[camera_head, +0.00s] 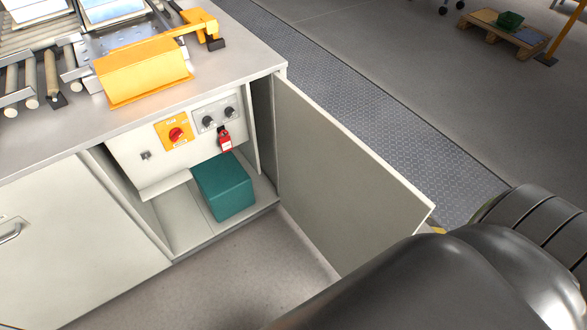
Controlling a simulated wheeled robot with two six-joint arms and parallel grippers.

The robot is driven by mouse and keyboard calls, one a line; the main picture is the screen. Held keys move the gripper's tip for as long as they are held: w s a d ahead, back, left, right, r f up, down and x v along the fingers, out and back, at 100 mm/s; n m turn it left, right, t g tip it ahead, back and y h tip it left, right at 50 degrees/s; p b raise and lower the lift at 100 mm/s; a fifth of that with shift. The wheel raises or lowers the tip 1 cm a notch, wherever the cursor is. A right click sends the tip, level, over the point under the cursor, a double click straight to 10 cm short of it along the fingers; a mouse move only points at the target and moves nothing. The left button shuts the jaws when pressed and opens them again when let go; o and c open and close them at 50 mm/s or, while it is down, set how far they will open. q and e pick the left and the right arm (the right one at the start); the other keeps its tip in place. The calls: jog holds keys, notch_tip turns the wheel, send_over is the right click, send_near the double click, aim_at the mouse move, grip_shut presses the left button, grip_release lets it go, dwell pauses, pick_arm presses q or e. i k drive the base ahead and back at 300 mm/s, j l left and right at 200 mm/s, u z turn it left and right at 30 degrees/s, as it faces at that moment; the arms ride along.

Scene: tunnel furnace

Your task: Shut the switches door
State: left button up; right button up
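The switches door (335,170), a flat grey panel, stands wide open. It is attached at the right side of the cabinet opening and sticks out toward the lower right. Inside the opening is a white switch panel (150,160) with a red rotary switch on a yellow plate (174,133), two black knobs and a red padlock (224,140). A dark arm of mine fills the lower right and covers the door's lower outer part. Neither gripper shows; whether one touches the door's hidden side cannot be seen.
A green box (223,187) sits on the cabinet floor, inside the opening. A closed cabinet door (70,245) with a handle is at left. The counter (243,62) above carries a yellow housing (143,70) and rollers. The floor before the opening is clear.

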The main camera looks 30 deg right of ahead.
aim_at(350, 203)
jog(key=k+l+u, duration=0.1)
jog(key=l, duration=0.3)
jog(key=k+l+u, duration=0.1)
jog(key=l, duration=0.35)
jog(key=k+l+u, duration=0.1)
jog(key=l, duration=0.3)
jog(key=k+l+u, duration=0.1)
jog(key=l, duration=0.3)
jog(key=k+l+u, duration=0.15)
jog(key=l, duration=0.2)
jog(key=k+l+u, duration=0.1)
jog(key=l, duration=0.25)
jog(key=k, duration=0.1)
